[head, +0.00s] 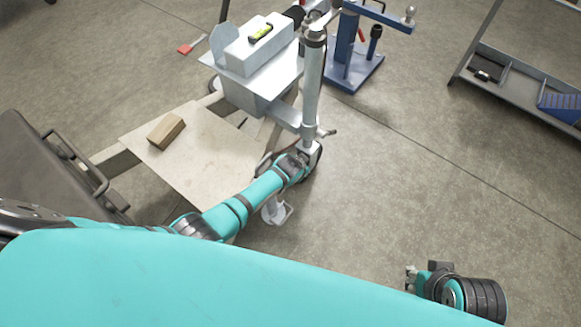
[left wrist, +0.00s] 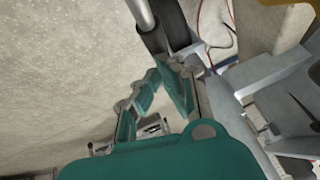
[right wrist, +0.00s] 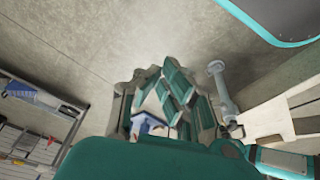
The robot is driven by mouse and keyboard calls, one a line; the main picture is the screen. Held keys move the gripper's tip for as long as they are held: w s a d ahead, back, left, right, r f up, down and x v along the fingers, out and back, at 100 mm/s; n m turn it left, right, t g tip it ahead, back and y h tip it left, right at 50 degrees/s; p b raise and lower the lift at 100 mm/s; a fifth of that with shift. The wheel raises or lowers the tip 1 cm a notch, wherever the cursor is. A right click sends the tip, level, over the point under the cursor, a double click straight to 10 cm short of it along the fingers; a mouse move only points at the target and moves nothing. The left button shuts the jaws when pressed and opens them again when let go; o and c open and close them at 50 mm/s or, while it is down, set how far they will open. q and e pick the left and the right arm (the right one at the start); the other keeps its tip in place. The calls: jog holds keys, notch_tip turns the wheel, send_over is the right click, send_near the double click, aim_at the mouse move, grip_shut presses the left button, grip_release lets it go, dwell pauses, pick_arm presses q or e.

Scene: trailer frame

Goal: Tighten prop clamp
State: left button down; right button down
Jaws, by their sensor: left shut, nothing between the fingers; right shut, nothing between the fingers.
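The grey prop tube (head: 313,85) stands upright at the front of the trailer. A clamp handle (head: 328,132) sticks out to the right of its lower part. My left gripper (head: 308,155) is at the lower part of the tube, just below that handle, shut and empty; contact cannot be told. The left wrist view shows its fingers (left wrist: 168,75) near a metal tube (left wrist: 141,14) and a dark wheel (left wrist: 172,24). My right gripper (head: 411,278) is shut and empty above the floor at lower right, away from the prop. The prop also shows in the right wrist view (right wrist: 222,85).
A board (head: 205,160) with a wooden block (head: 166,131) lies left of my left arm. A box with a spirit level (head: 261,33) sits behind it. A blue stand (head: 352,70) is at the back, and a shelf (head: 515,88) at the right. Floor around my right gripper is clear.

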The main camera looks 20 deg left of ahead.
pick_arm(q)
jog(key=shift+f+g+y+b, duration=0.3)
jog(key=shift+f+g+b, duration=0.45)
jog(key=shift+f, duration=0.6)
jog(key=shift+f+g+y+b, duration=0.3)
jog(key=shift+f+g+b, duration=0.45)
jog(key=shift+f, duration=0.6)
pick_arm(e)
jog(key=w+a+t, duration=0.1)
jog(key=w+t, duration=0.2)
jog(key=w, duration=0.3)
jog(key=shift+a+f+y, duration=0.2)
jog(key=shift+a+y, duration=0.2)
pick_arm(q)
jog(key=shift+s, duration=0.1)
jog(key=shift+r, duration=0.1)
pick_arm(e)
jog(key=shift+s, duration=0.1)
